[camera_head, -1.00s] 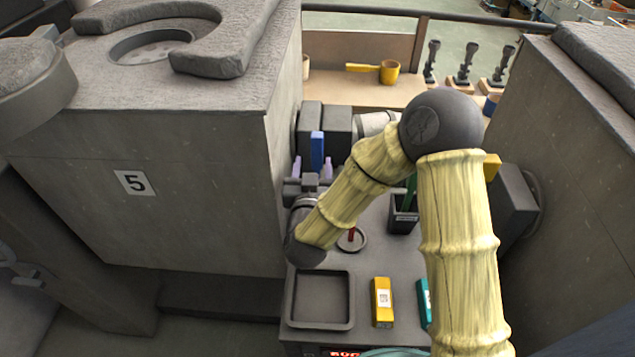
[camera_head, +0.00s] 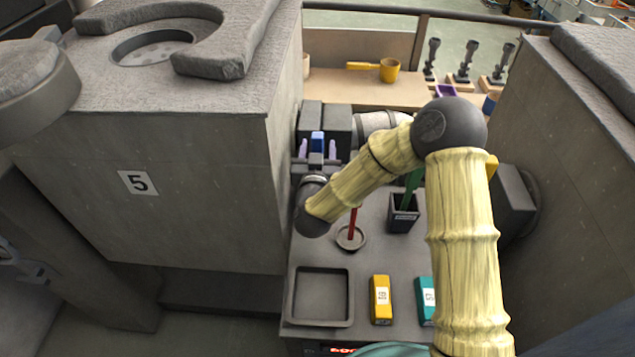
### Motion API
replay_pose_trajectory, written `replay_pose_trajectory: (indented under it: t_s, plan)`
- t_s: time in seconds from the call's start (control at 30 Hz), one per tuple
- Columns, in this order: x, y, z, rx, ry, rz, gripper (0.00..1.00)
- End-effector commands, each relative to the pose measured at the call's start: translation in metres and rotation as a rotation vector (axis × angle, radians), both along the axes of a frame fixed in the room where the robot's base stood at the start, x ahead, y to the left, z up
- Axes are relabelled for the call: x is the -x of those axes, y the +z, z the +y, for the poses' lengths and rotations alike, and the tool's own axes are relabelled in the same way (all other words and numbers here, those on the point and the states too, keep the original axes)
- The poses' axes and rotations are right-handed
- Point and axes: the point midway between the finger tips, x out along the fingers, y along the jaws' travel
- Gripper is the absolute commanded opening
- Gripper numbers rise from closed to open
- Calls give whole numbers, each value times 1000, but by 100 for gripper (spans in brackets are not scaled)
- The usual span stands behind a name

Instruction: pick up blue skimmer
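A blue upright part (camera_head: 317,138), the only visible piece that could be the blue skimmer, stands in front of dark blocks beyond the counter. Its lower end is hidden behind my gripper. My gripper (camera_head: 318,148) points away from the camera, with its two lavender fingers apart, one on each side of the blue part in the picture. Small gaps show between the fingers and the blue part. I cannot tell whether it lies between them in depth.
A red stick stands in a round dish (camera_head: 350,240). A black holder (camera_head: 403,217) with a green item stands to its right. An empty square tray (camera_head: 347,300), a yellow box (camera_head: 380,300) and a teal box (camera_head: 425,300) lie nearer. A grey block numbered 5 (camera_head: 190,190) rises close on the left.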

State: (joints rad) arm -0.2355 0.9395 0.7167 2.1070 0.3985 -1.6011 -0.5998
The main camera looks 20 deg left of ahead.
Motion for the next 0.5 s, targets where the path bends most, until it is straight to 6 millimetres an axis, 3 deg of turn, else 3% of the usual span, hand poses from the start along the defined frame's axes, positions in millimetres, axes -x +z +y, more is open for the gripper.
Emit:
replay_pose_trajectory:
  t_s: [0.43,0.5]
  plan:
    - [0,0,0,0,0,0,51]
    - [0,0,0,0,0,0,41]
